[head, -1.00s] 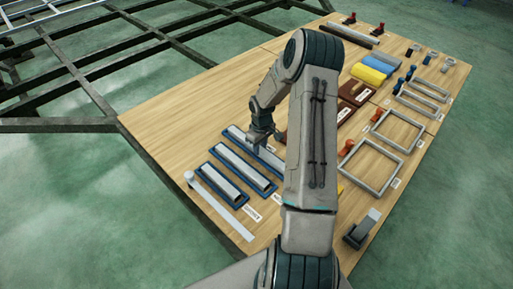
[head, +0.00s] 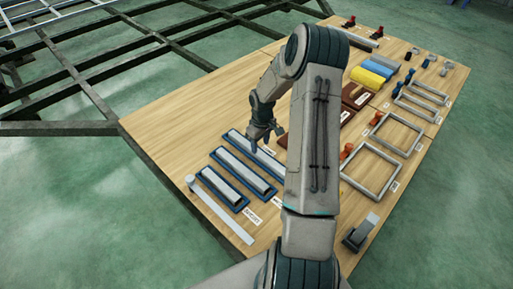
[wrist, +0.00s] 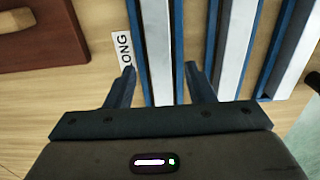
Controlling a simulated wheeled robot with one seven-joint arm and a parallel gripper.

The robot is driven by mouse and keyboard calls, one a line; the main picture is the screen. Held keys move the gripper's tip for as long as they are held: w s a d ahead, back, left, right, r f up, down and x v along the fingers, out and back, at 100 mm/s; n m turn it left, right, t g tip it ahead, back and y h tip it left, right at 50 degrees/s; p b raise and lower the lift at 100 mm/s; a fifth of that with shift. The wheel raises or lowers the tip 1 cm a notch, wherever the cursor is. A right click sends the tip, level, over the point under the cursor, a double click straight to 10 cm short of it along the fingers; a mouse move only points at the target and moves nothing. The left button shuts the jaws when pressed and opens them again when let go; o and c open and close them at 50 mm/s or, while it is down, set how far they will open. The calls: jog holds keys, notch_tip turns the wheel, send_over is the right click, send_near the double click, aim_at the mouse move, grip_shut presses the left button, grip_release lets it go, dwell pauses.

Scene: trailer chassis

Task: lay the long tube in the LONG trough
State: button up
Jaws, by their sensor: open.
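The long trough (head: 231,137) is a narrow blue-walled channel on the wooden table, the farthest of three side by side. In the wrist view, its blue wall (wrist: 178,40) runs up the picture beside a label reading "ONG". A long pale grey tube (wrist: 157,45) lies lengthwise between the blue walls. It also shows in the head view (head: 243,145), partly hidden by my gripper. My gripper (head: 266,148) is open over the trough. In the wrist view, my gripper (wrist: 161,72) has one finger on each side of the tube, not closed on it. I cannot tell its exact height.
Two shorter blue troughs (head: 214,156) with pale strips inside lie nearer, beside a flat pale bar (head: 222,210). Brown blocks, a yellow roll (head: 366,78) and grey frames (head: 370,165) lie beyond my arm. The table's left part is bare.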

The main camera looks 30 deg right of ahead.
notch_tip(320, 180, up, 7)
jog(key=p, duration=0.2)
notch_tip(320, 180, up, 9)
jog(key=h, duration=0.1)
send_over(260, 153)
jog(key=s+a, duration=0.5)
jog(key=s+a+r+m, duration=0.1)
jog(key=s+a+r, duration=0.2)
jog(key=s, duration=0.3)
jog(key=s+a+r+m+t, duration=0.1)
jog(key=s+a+r, duration=0.3)
jog(key=s, duration=0.3)
jog(key=s+a+r+m+y, duration=0.1)
jog(key=s+a+r, duration=0.3)
jog(key=s, duration=0.3)
jog(key=shift+s+m, duration=0.15)
jog(key=shift+m, duration=0.25)
